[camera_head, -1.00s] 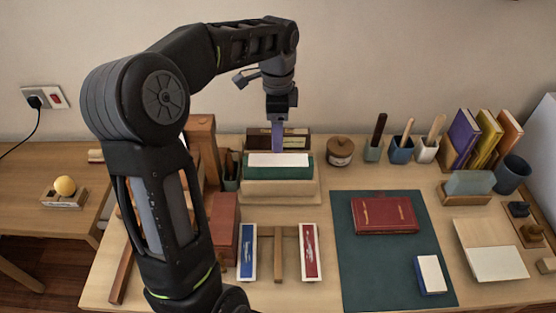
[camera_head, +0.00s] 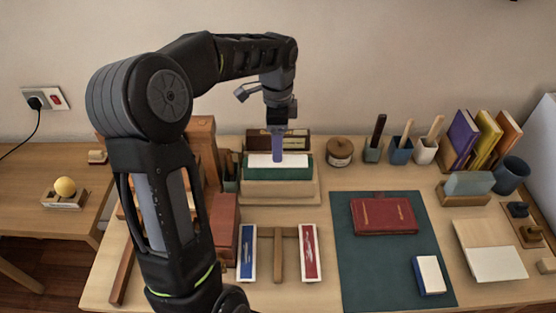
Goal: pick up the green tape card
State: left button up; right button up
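The green card (camera_head: 297,174), with a white strip (camera_head: 262,160) along its top, rests on a stepped wooden stand (camera_head: 258,190) at the back middle of the table. I take it to be the green tape card. My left gripper (camera_head: 277,158) points down over the middle of the card. Its purple-looking fingers overlap the white strip in the picture. I see the fingers edge-on, so I cannot tell whether they are open or shut, or whether they touch the card. My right gripper is not in view.
A dark box (camera_head: 296,140) stands behind the card and a lidded wooden jar (camera_head: 340,152) to its right. Blue (camera_head: 247,252) and red (camera_head: 309,252) framed pieces lie in front. A red book (camera_head: 384,215) lies on a green mat (camera_head: 365,270).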

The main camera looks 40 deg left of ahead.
aim_at(255, 160)
pick_arm(q)
notch_tip(255, 160, down, 5)
jog(key=shift+w+r+p, duration=0.1)
jog(key=shift+p, duration=0.4)
jog(key=c, duration=1.4)
